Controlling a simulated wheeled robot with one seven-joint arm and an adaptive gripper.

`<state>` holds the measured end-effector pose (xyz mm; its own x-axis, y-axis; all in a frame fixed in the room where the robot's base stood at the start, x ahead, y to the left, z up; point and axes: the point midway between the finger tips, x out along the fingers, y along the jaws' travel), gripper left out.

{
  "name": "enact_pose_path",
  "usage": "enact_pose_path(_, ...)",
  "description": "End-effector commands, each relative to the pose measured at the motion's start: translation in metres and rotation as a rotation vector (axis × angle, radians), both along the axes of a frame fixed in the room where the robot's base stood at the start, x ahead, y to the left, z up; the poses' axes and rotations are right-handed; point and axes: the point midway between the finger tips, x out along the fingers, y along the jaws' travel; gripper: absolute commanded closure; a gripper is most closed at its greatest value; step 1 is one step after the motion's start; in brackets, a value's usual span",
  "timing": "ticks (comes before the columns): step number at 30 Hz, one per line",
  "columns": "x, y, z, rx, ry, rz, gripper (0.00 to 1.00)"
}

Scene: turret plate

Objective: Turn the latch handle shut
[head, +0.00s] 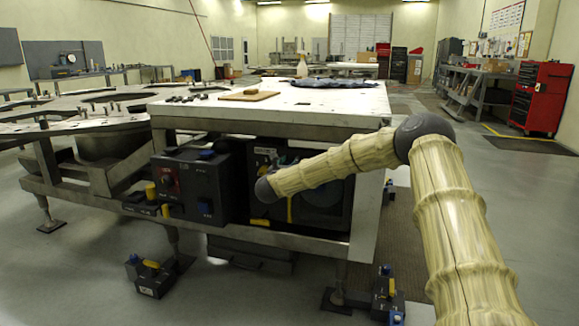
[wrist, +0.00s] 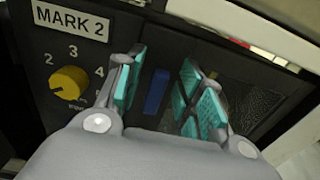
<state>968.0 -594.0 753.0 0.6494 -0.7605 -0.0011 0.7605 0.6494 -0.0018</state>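My gripper (wrist: 162,78) is open in the wrist view, with teal pads on its fingers. A blue upright bar (wrist: 156,92) on a dark panel shows between the fingers, with a gap on both sides. It is likely the latch handle, but I cannot tell for sure. Its lower end is close above the gripper's grey body. The fingers appear in front of the panel; whether they touch it is unclear. In the head view my arm reaches in from the right to the dark boxes under the white table, and it hides most of the gripper.
A yellow dial (wrist: 69,83) with numbers and a "MARK 2" label (wrist: 70,18) sit left of the fingers. A dark control box (head: 190,183) stands left of my arm, under the white table (head: 300,105). Pedal-like boxes (head: 153,277) lie on the floor.

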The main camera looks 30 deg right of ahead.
Motion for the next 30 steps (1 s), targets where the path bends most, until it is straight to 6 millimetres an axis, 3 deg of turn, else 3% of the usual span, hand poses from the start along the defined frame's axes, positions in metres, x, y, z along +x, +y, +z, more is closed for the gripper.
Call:
enact_pose_path(7, 0.0003, -0.0004, 0.0002, 0.0, 0.0, 0.0, 0.62)
enact_pose_path(13, 0.0002, -0.0004, 0.0002, 0.0, 0.0, 0.0, 0.99)
enact_pose_path(30, 0.0024, 0.0012, 0.0019, -0.083, 0.095, 0.0, 1.0)
